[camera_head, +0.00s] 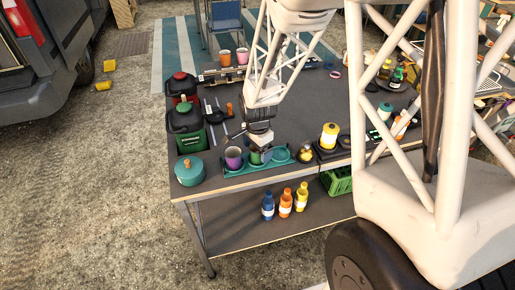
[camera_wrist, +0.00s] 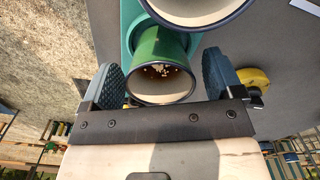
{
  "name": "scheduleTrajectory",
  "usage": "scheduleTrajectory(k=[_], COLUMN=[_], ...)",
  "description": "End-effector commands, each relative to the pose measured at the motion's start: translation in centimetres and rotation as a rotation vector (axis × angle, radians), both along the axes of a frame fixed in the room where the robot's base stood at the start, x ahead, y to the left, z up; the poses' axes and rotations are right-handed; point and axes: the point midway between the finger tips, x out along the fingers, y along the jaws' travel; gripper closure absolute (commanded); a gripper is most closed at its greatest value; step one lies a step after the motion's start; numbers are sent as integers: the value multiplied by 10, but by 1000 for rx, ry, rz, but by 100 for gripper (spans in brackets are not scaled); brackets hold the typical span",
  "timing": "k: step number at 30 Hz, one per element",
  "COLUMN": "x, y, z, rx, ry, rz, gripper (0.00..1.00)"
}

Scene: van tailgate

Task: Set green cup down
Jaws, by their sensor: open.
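The green cup (camera_head: 255,157) stands at the teal tray (camera_head: 276,167) near the front edge of the table, partly hidden under my gripper (camera_head: 263,152). In the wrist view the green cup (camera_wrist: 163,45) lies between the two fingers of my gripper (camera_wrist: 165,75), with gaps at both sides. The fingers are spread apart. The cup's pale inside shows small brown bits. Whether its base rests fully in the tray is hidden.
A purple cup (camera_head: 233,158) stands just left of the green cup. A teal pot (camera_head: 189,171) sits at the table's front left corner. A yellow-topped jar (camera_head: 329,137) and a small yellow-brown item (camera_head: 305,154) are to the right. Bottles (camera_head: 285,202) stand on the lower shelf.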

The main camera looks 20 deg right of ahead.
Motion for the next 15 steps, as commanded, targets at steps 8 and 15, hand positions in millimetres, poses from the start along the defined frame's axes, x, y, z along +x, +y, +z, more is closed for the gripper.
scheduleTrajectory(k=[8,15], x=[0,0], y=[0,0], z=[5,24], rx=[0,-1], ry=[0,-1], rz=[0,0], gripper=[14,14])
